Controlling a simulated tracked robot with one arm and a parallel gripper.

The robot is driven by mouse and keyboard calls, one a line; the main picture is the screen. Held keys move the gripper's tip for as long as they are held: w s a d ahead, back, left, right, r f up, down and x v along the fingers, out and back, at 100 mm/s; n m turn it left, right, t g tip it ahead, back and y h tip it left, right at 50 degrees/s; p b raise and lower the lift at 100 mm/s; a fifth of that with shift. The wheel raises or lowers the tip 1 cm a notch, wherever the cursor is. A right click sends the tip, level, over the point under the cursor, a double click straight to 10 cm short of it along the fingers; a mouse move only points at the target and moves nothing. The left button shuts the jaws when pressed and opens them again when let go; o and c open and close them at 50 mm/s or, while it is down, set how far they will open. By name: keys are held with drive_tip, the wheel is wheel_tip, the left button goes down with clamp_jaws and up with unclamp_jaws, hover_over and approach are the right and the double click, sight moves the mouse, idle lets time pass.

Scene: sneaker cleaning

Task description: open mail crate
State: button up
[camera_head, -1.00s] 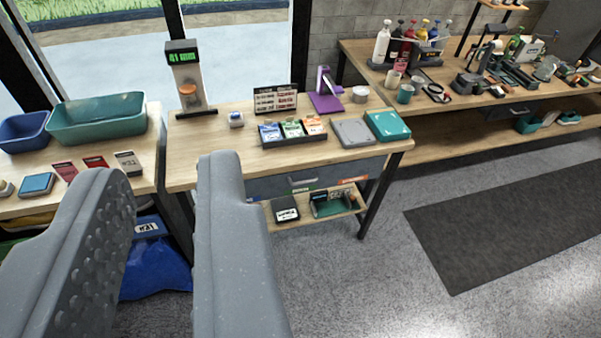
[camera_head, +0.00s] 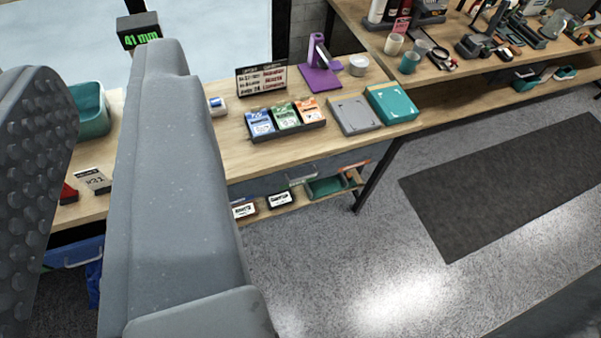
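No thing in view is clearly marked as the mail crate. A teal box (camera_head: 393,103) and a flat grey box (camera_head: 354,114) lie side by side at the right end of the middle wooden counter, both apparently closed. A blue container with a handle (camera_head: 75,253) shows under the left counter, partly hidden by my fingers. My gripper (camera_head: 100,65) is open. Its two grey fingers stand large at the left with an empty gap between them. The gripper touches none of these things, and its right finger hides part of the counter.
The counter also holds a card rack (camera_head: 287,120), a dark sign (camera_head: 262,79) and a purple stand (camera_head: 319,70). A low shelf (camera_head: 300,198) is underneath. A workbench crowded with tools stands behind right. Grey floor with a dark mat (camera_head: 500,185) is clear at right.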

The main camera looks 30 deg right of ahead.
drive_tip(key=w+a+f+m+t+b, duration=0.1)
drive_tip(key=w+f+m+b, duration=0.75)
drive_tip(key=w+f, duration=1.5)
drive_tip(key=m+g+h+b, duration=0.5)
drive_tip(key=m+h+b, duration=0.55)
drive_tip(key=m, duration=0.65)
approach(303, 178)
drive_tip(key=shift+n+h, duration=0.25)
drive_tip(key=shift+h, duration=0.2)
drive_tip(key=x, duration=0.3)
drive_tip(key=b+x, duration=0.1)
drive_tip(key=x, duration=0.3)
drive_tip(key=f+b+x, duration=0.1)
drive_tip(key=x, duration=0.2)
drive_tip(key=shift+w+a+f, duration=0.1)
drive_tip(key=shift+w+a, duration=0.05)
drive_tip(key=shift+w, duration=0.1)
